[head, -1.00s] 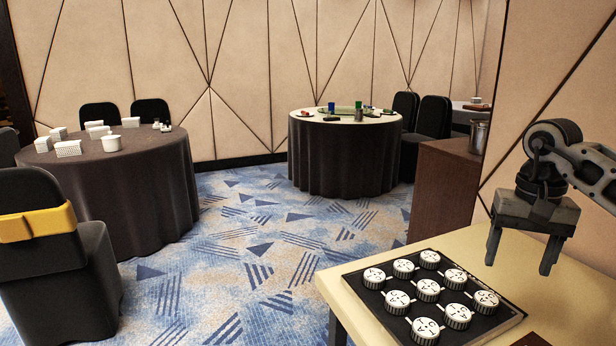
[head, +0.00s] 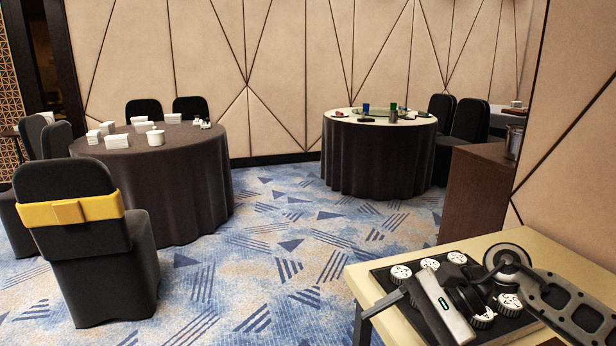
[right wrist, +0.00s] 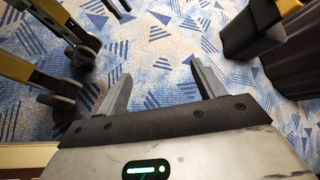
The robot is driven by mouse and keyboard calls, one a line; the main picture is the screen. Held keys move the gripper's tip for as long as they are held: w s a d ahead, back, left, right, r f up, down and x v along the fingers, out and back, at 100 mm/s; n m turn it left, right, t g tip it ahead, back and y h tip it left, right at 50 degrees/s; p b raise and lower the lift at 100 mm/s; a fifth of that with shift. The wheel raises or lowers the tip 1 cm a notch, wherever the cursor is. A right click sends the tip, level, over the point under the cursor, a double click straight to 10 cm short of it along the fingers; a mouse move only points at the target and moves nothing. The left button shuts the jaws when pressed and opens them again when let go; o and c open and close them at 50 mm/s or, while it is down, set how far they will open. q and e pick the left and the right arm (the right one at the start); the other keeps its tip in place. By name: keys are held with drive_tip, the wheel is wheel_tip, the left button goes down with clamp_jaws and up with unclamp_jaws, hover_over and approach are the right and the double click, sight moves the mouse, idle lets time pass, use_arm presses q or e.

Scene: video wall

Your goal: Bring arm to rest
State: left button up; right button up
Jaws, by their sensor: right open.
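My right arm comes in from the right in the head view. Its gripper (head: 418,303) is over the front-left part of the black tray (head: 378,277), pointing to the left, and hides several of the white-topped round pieces there. In the right wrist view the two fingers of this gripper (right wrist: 163,82) stand wide apart with only carpet seen between them. It is open and empty. My left arm and gripper are not in view.
The tray lies on a beige table (head: 358,282) at the lower right. A dark chair with a yellow band (head: 85,230) stands left. Two round clothed tables (head: 190,190) (head: 380,160) are farther back. In the wrist view, wheeled yellow-black legs (right wrist: 75,45) show left. Patterned carpet between is clear.

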drive_tip(key=s+a+r+m+t+y+p, duration=0.15)
drive_tip(key=a+m+t+y, duration=0.3)
drive_tip(key=m, duration=0.45)
drive_tip(key=s+a+r+m+t+y, duration=0.25)
drive_tip(key=a+m+y, duration=0.2)
drive_tip(key=m, duration=0.45)
drive_tip(key=d+f+m+t+h+p, duration=0.1)
drive_tip(key=d+f+m+t+h, duration=0.35)
drive_tip(key=m, duration=0.85)
drive_tip(key=d+f+m+t+h, duration=0.15)
drive_tip(key=m+t+h, duration=0.5)
drive_tip(key=m, duration=0.75)
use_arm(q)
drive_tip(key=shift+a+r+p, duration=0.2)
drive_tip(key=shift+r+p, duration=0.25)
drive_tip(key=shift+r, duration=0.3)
use_arm(e)
drive_tip(key=s+d+f+m+g+h, duration=0.3)
drive_tip(key=s+f+m+g+h, duration=0.2)
drive_tip(key=s+f+m, duration=0.6)
wheel_tip(320, 180, down, 2)
drive_tip(key=m+g, duration=0.1)
drive_tip(key=m, duration=0.2)
drive_tip(key=shift+d+f+g+h, duration=0.15)
drive_tip(key=shift+d+g+h, duration=0.15)
drive_tip(key=shift+d+g, duration=0.1)
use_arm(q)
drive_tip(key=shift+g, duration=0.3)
